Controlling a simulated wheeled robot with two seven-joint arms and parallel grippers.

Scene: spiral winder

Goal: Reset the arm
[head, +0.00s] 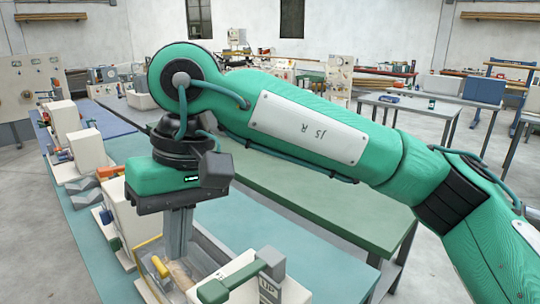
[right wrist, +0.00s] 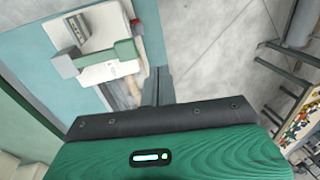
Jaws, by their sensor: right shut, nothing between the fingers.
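My right arm (head: 310,128), green, reaches in from the right. Its gripper (head: 178,240) points down over the teal bench top, and its grey fingers are together with nothing seen between them. In the right wrist view the fingers (right wrist: 158,88) show beyond the dark mount, partly hidden by it. A cream machine with a green and grey handle (head: 240,277) stands just in front and to the right of the gripper, with a label reading UP. Its handle also shows in the right wrist view (right wrist: 97,57). The fingertips look close to the machine; contact cannot be told. My left gripper is out of view.
Several cream machine units (head: 88,150) line the left side of the bench. A long green table (head: 310,205) lies behind the teal bench top (head: 290,250). A grey table with a blue case (head: 483,89) stands at the back right. Grey floor is clear between tables.

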